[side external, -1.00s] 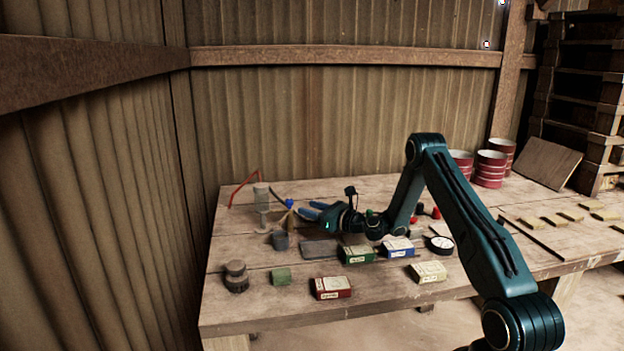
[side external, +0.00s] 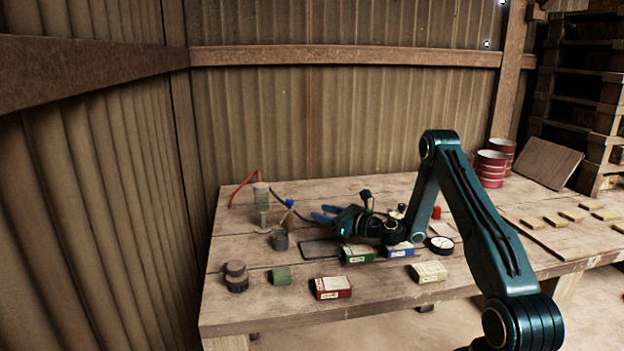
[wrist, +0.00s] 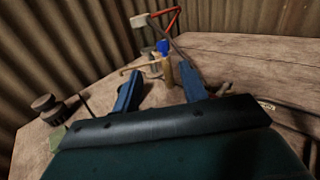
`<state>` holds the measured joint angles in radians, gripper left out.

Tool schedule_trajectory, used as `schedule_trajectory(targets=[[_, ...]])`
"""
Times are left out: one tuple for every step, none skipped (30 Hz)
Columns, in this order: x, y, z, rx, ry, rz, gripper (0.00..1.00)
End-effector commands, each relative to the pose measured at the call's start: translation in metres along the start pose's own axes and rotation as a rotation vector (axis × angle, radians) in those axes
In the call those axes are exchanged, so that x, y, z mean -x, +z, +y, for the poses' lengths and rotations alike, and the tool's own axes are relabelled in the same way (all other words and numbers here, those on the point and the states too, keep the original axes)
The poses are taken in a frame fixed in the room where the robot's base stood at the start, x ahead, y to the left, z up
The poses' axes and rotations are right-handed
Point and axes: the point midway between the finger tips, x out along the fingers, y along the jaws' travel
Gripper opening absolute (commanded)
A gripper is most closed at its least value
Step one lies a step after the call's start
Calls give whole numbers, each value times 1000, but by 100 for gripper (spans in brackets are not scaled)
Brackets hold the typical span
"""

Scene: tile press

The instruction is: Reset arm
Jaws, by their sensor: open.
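My gripper (side external: 321,213) is low over the wooden table, its blue fingers pointing left toward the press. It is open and empty; the wrist view shows its two blue fingers (wrist: 160,92) spread apart. The grey press (side external: 262,207) with a red lever (side external: 245,187) stands at the table's back left. A small blue-topped tan item (side external: 289,215) stands between the press and my fingertips; it also shows beyond the fingers in the wrist view (wrist: 166,68). No tile can be made out in the press.
A grey cup (side external: 280,240), dark round weights (side external: 236,277), a green block (side external: 281,275) and a dark flat plate (side external: 320,248) lie nearby. Red (side external: 331,288), green (side external: 358,254), blue (side external: 400,250) and cream (side external: 429,271) boxes and a dial (side external: 440,244) are near my arm.

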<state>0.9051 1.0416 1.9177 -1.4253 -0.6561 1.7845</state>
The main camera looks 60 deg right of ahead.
Motion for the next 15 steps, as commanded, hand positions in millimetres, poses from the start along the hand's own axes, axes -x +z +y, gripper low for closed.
schedule_trajectory(targets=[[-2, 4, 4, 19, 13, 2, 43], [-3, 6, 7, 33, 22, 4, 43], [-5, 10, 12, 57, 36, 7, 43], [-6, 12, 16, 80, 49, 12, 43], [-8, 16, 20, 105, 65, 15, 43], [-10, 21, 28, 143, 87, 21, 43], [-12, 25, 34, 176, 107, 26, 43], [-13, 29, 40, 211, 127, 29, 43], [-15, 35, 50, 262, 157, 36, 43], [-16, 40, 58, 302, 180, 41, 43], [-17, 44, 65, 344, 204, 47, 43], [-19, 51, 76, 403, 238, 52, 43], [-19, 55, 84, 447, 262, 56, 43], [-19, 59, 92, 492, 288, 61, 43], [-19, 65, 103, 550, 322, 66, 43]])
